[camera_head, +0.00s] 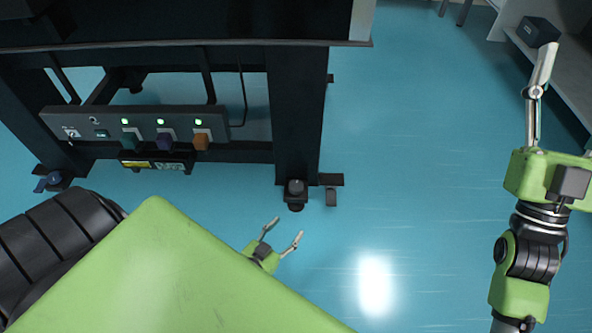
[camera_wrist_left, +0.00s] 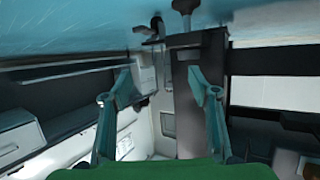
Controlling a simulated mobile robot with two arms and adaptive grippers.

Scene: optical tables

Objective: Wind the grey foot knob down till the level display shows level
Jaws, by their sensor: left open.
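The grey foot knob (camera_head: 296,187) sits at the foot of the dark table leg (camera_head: 297,120) in the head view. What looks like the same knob shows at the top of the left wrist view (camera_wrist_left: 184,7), which is upside down. My left gripper (camera_head: 284,230) is open and empty, low over the floor, nearer to me than the knob and apart from it. Its spread fingers also show in the left wrist view (camera_wrist_left: 160,90). A small display (camera_head: 170,167) hangs under the control panel; its reading is too small to tell. My right gripper (camera_head: 541,65) is seen edge-on at the right.
A control panel (camera_head: 85,122) with coloured blocks and green lights runs along the table frame. A blue knob (camera_head: 54,178) is at the left foot. A dark block (camera_head: 331,196) lies beside the grey knob's foot. A shelf (camera_head: 570,85) stands right; the middle floor is clear.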

